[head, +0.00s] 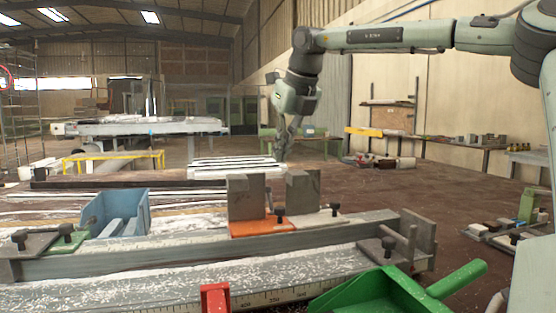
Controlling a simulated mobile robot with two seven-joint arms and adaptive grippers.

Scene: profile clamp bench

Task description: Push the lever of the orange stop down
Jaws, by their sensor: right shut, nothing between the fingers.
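The orange stop (262,228) sits on the grey profile rail in the middle of the head view, with a grey upright block (245,198) on it. A dark-knobbed lever (279,212) stands at its right side; its exact angle is hard to tell. My right gripper (282,157) comes down from the upper right. It is shut and empty, and in the picture it lies above the orange stop and its lever, apart from them. My left gripper is not in view.
A second grey block (302,192) with a knobbed lever (335,208) stands just right of the orange stop. A blue bin (140,208) is at the left. A green dustpan (350,297) and a red part (215,298) are in front. A grey end stop (418,232) closes the rail's right end.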

